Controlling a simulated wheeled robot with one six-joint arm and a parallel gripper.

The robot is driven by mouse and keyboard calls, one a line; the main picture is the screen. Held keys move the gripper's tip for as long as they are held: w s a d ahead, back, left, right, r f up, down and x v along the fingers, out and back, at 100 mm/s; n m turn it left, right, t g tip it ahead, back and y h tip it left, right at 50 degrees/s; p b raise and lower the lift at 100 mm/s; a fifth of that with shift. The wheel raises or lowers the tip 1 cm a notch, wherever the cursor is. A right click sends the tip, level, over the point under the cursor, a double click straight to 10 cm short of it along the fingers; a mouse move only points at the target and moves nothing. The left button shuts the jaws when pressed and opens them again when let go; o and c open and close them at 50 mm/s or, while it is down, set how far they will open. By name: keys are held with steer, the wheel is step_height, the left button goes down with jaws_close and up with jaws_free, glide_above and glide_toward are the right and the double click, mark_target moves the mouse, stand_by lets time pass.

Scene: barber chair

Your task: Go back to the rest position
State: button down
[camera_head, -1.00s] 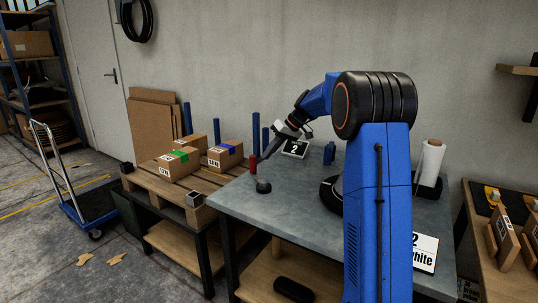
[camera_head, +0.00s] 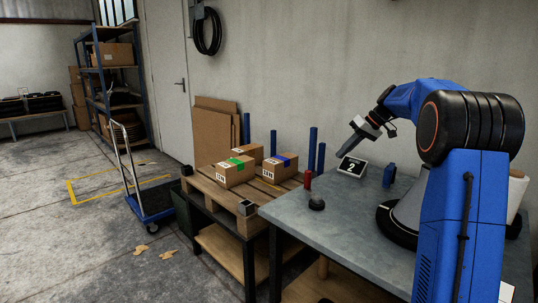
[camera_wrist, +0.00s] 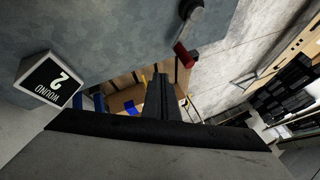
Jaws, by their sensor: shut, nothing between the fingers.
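My gripper (camera_head: 343,153) is shut and empty, held in the air above the grey table (camera_head: 335,237), near its back edge. Its shut fingers also show in the wrist view (camera_wrist: 187,92). The blue arm bends down to it from the upper right.
Boxes with green tape (camera_head: 236,172) and blue tape (camera_head: 276,168) lie on the pallet (camera_head: 225,193) to the left. A hand cart (camera_head: 152,198) stands on the floor beyond. A small blue object (camera_head: 389,175) is near the arm's base. The floor at left is mostly clear.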

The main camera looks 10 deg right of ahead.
steer(key=s+a+m+h, duration=0.1)
steer(key=s+a, duration=0.4)
steer(key=s, duration=0.4)
steer(key=s+a+h, duration=0.1)
steer(key=s+a, duration=0.3)
steer(key=s, duration=0.5)
steer(key=s+a+m+h, duration=0.1)
steer(key=s+a+h, duration=0.1)
steer(key=s+a, duration=0.5)
steer(key=s+f, duration=0.4)
steer(key=s, duration=0.4)
steer(key=s+f+h, duration=0.1)
steer(key=s+f, duration=0.4)
steer(key=s, duration=0.4)
steer(key=s+f+m+t+h, duration=0.1)
steer(key=s+f, duration=0.4)
steer(key=s, duration=0.3)
steer(key=shift+s+d+f, duration=0.15)
steer(key=shift+d, duration=0.1)
